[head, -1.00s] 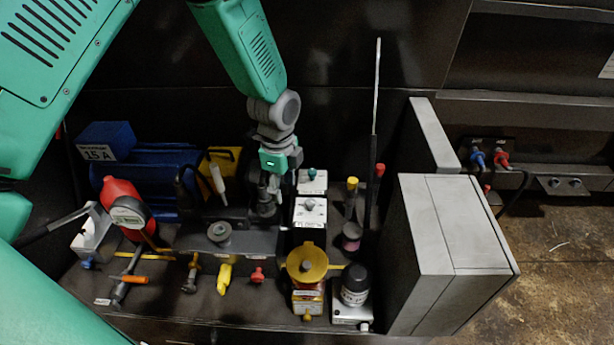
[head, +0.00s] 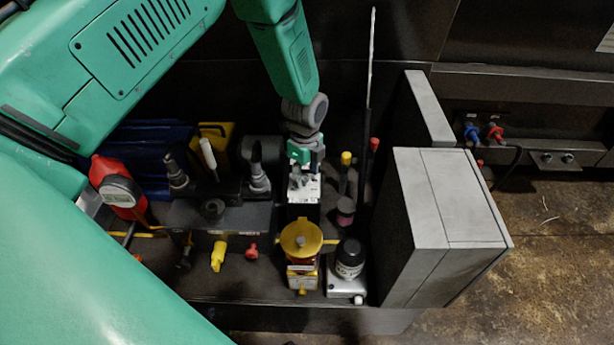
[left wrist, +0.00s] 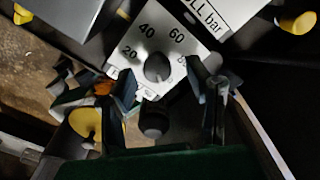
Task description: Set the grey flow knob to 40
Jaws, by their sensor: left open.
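The grey flow knob (left wrist: 157,67) sits on a white dial plate (left wrist: 147,45) with the numbers 20, 40 and 60 in the left wrist view; a further number is partly covered. I cannot tell which number the knob points to. My left gripper (left wrist: 166,90) is open, with one dark finger on each side of the knob's lower area and a visible gap to it. In the head view my left gripper (head: 302,172) hangs over the white plate (head: 303,192) and hides part of it.
A yellow round cap (head: 301,237) and a dark-capped jar (head: 349,258) stand nearer the front. A thin upright rod (head: 369,110) and a grey box (head: 450,205) are to the right. A dark block with upright fittings (head: 225,215) is to the left.

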